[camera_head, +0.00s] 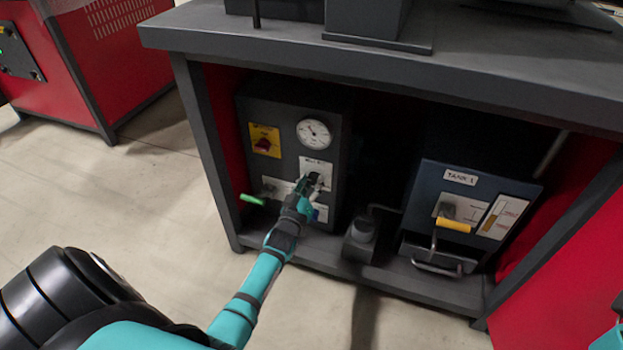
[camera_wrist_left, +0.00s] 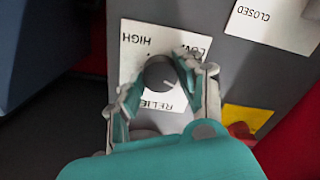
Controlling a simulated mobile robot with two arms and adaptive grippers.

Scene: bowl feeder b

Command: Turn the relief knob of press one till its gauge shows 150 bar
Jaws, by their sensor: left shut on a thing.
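The dark round relief knob (camera_wrist_left: 160,70) sits on a white plate (camera_wrist_left: 136,40) marked HIGH, LOW and RELIEF, upside down in the left wrist view. My left gripper (camera_wrist_left: 156,80) is shut on the knob, one finger on each side. In the head view the left gripper (camera_head: 309,183) reaches the front of the dark grey panel and hides most of the knob. The round white gauge (camera_head: 314,134) is above it on the same panel. Its dark needle shows, but its scale is too small to read.
A yellow plate with a red switch (camera_head: 265,141) is left of the gauge. A green-ended lever (camera_head: 252,199) sticks out lower left. A blue tank unit (camera_head: 470,205) with a yellow handle stands right. The bench top (camera_head: 480,75) overhangs the panel. Floor at left is clear.

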